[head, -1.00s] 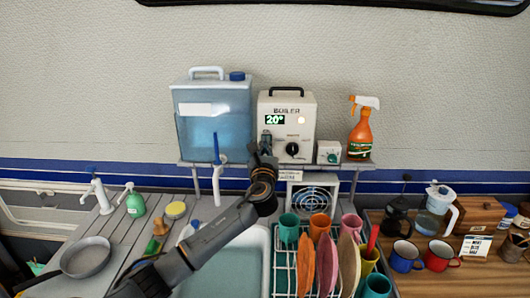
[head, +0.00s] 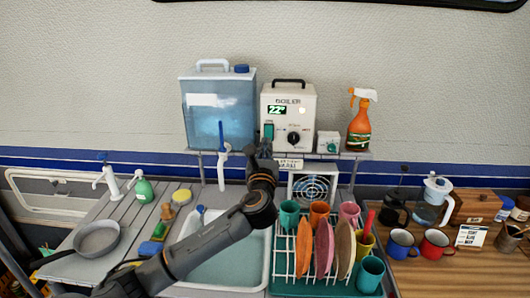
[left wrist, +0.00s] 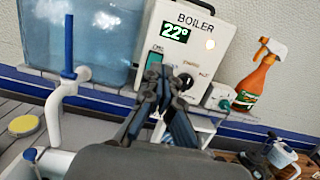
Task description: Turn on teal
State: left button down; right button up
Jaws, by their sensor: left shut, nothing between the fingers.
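The white boiler (head: 303,103) stands on the shelf in the head view. Its display reads 22° and a small pale light shows beside it. A teal rocker switch (head: 268,131) is on the boiler's lower left front. It also shows in the left wrist view (left wrist: 155,58), its lower part hidden by the fingers. A black dial (head: 293,138) is right of it. My right gripper is out of view.
A blue water tank (head: 218,118) with a tap (head: 222,160) is left of the boiler. An orange spray bottle (head: 360,122) is at the right. Below are a sink (head: 262,262) and a dish rack with cups and plates (head: 283,262).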

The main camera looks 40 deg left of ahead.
pick_arm(q)
jog(key=shift+v, duration=0.9)
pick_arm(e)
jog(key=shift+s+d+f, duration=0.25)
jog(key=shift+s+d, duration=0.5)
pick_arm(q)
jog(key=shift+s+r, duration=0.15)
jog(key=shift+r, duration=0.1)
jog(key=shift+f, duration=0.15)
